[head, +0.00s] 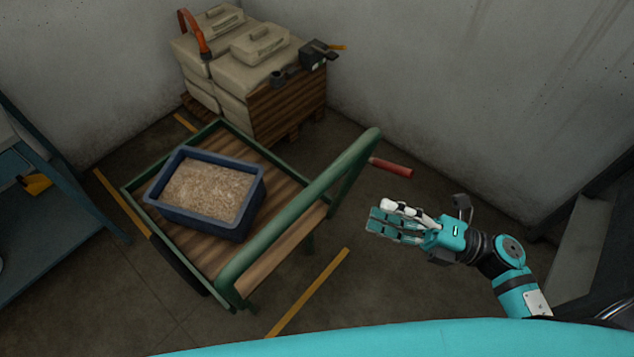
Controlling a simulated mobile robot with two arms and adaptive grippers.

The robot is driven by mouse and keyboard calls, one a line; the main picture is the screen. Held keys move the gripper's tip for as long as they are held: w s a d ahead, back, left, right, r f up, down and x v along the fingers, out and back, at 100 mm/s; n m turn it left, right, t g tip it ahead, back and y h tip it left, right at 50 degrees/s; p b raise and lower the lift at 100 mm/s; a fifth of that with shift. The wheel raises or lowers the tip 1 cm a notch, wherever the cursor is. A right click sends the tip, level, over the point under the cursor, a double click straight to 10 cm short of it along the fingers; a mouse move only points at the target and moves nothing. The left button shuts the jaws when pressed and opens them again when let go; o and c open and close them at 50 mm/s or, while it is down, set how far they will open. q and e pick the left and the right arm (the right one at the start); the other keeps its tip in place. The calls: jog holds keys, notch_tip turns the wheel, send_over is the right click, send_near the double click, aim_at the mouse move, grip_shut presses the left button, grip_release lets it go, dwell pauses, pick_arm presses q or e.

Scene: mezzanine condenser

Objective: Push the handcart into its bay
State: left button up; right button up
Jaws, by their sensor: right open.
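The handcart (284,243) has a green frame, a wooden plank deck and a raised green push bar on its near right side. A blue bin (206,222) of pale grainy material rests on its deck. Yellow floor lines of the bay (122,203) show on the cart's left and another (308,292) lies on its near right. My right gripper (381,224) is open and empty, to the right of the push bar and apart from it. My left gripper is not in view.
Stacked beige cases (222,62) stand on a wooden pallet at the back, against the walls. A red-handled object (391,167) shows just beyond the push bar. A blue bench (52,225) stands at the left.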

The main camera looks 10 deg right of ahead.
aim_at(323, 188)
jog(key=p+x, duration=0.2)
jog(key=x, duration=1)
jog(key=shift+w+d+r+p, duration=0.1)
jog(key=shift+r+p, duration=0.05)
jog(key=shift+p, duration=0.2)
jog(key=shift+w+a, duration=0.25)
jog(key=shift+a, duration=0.3)
grip_shut()
